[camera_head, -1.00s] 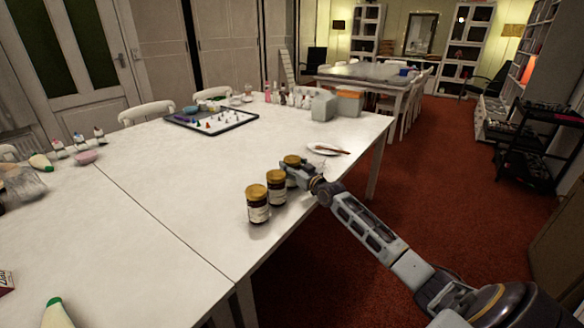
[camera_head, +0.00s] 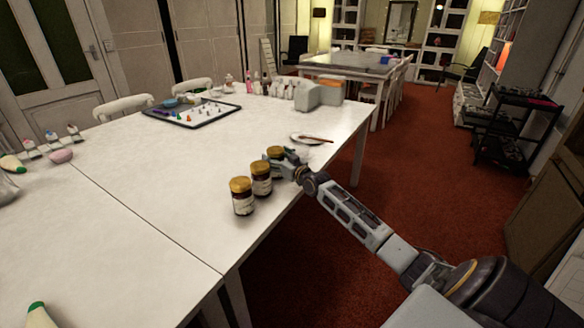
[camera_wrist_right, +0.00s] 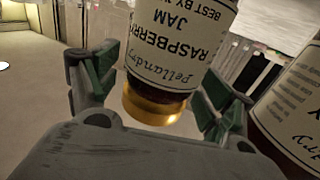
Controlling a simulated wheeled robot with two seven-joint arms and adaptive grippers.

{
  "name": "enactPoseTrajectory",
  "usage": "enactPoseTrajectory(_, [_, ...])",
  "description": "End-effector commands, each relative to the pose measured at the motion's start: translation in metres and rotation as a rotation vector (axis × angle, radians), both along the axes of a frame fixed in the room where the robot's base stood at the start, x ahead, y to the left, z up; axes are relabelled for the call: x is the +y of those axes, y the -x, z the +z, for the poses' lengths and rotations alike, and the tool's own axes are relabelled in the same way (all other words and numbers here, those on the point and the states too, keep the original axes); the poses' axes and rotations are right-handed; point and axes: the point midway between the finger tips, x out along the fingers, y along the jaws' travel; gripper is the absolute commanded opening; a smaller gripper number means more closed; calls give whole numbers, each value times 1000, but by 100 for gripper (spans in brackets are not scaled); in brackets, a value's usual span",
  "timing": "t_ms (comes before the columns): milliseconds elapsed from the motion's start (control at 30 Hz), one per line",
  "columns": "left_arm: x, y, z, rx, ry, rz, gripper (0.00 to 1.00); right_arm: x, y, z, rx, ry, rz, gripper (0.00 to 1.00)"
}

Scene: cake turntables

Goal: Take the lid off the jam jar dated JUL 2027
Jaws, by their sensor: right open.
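Three dark jam jars with gold lids stand in a row near the table edge: a near jar (camera_head: 242,198), a middle jar (camera_head: 262,180) and a far jar (camera_head: 274,153). My right gripper (camera_head: 283,164) is at the far jar and partly covers it. In the right wrist view, the open fingers of my right gripper (camera_wrist_right: 155,97) stand either side of a jar labelled raspberry jam (camera_wrist_right: 180,45). The picture is upside down, with its gold lid (camera_wrist_right: 153,106) towards the palm. Its "BEST BY" date is cut off, so I cannot read it. My left gripper is out of view.
A second labelled jar (camera_wrist_right: 290,105) stands close by in the wrist view. A plate (camera_head: 311,138) with a brown utensil lies beyond the jars on the white table (camera_head: 150,200). A tray (camera_head: 190,116) of small pieces is farther back.

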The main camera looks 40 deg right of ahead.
Motion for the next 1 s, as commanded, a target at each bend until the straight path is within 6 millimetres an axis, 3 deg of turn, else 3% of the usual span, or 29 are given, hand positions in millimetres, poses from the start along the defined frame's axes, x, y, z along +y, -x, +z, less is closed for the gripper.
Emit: enactPoseTrajectory(1000, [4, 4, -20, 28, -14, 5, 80, -4, 66, 0, 1, 1, 0, 82])
